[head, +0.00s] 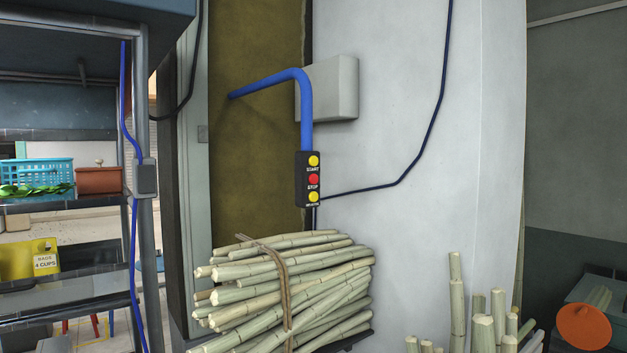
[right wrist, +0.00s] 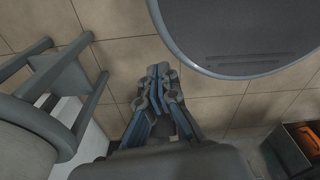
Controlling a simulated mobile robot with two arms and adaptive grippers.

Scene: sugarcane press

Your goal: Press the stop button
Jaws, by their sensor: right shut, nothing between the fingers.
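The red stop button (head: 314,179) is the middle one of three on a black control box (head: 301,178). A yellow button (head: 314,161) marked START is above it and another yellow button (head: 313,197) is below it. The box hangs from a bent blue pipe (head: 306,105) in front of the wall. My right gripper (right wrist: 158,72) shows only in the right wrist view, shut and empty above the tiled floor, with the control box out of that view. My left gripper is not in view.
A tied bundle of sugarcane (head: 285,285) lies below the control box. More cane stalks (head: 490,320) stand at right. A metal shelf (head: 70,205) is at left. In the right wrist view, a stool (right wrist: 60,90) and a round grey object (right wrist: 240,35) flank my gripper.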

